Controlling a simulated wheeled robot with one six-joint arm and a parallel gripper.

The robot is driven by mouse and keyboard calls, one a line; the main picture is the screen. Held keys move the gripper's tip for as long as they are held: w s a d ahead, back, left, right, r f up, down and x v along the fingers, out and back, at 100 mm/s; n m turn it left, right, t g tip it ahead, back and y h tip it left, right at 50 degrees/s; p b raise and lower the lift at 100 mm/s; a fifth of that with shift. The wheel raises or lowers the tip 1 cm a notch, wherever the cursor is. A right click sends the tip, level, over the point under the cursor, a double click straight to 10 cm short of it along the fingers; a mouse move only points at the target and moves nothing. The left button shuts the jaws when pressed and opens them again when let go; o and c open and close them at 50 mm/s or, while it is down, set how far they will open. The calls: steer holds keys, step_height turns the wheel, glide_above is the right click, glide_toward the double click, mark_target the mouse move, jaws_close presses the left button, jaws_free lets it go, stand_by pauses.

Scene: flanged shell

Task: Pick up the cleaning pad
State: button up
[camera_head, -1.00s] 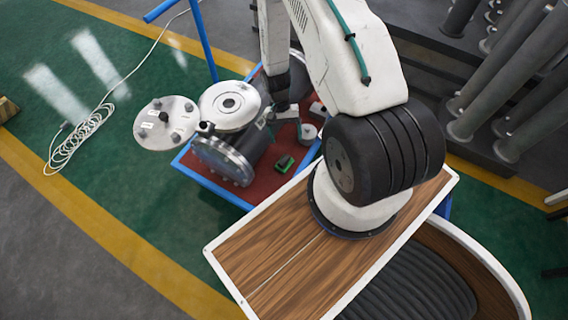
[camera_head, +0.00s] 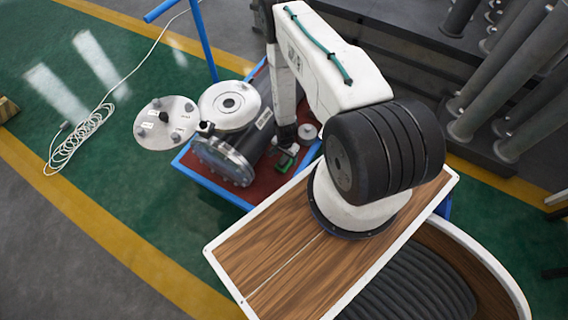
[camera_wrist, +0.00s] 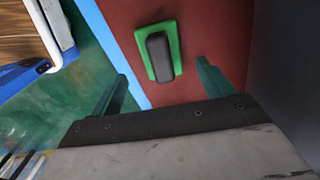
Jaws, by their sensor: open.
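The cleaning pad (camera_wrist: 174,42) is a green pad with a dark grey grip on top. It lies on the red deck of the blue-edged cart. In the head view the pad (camera_head: 283,164) is partly hidden by my gripper (camera_head: 287,150), which is just above it. In the wrist view my gripper (camera_wrist: 160,85) is open, with its two green fingers apart and nothing between their tips.
The flanged shell (camera_head: 228,155) stands on the cart (camera_head: 205,183) left of my gripper. A small grey cylinder (camera_head: 307,132) is close on the right. A coiled cable (camera_head: 70,150) lies on the green floor.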

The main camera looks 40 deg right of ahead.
mark_target(284, 159)
steer(key=f, duration=0.4)
steer(key=shift+a+f, duration=0.2)
steer(key=shift+a, duration=0.05)
steer(key=c, duration=1.1)
steer(key=shift+r, duration=0.1)
steer(key=shift+r, duration=0.55)
step_height(284, 159, up, 2)
steer(key=shift+w+r, duration=0.1)
steer(key=shift+s+r, duration=0.15)
steer(key=shift+s, duration=0.65)
steer(key=s, duration=0.4)
steer(key=s+d+r, duration=0.1)
steer(key=s, duration=0.9)
steer(key=shift+s+d+r, duration=0.15)
steer(key=shift+s+d, duration=0.1)
steer(key=shift+d, duration=0.1)
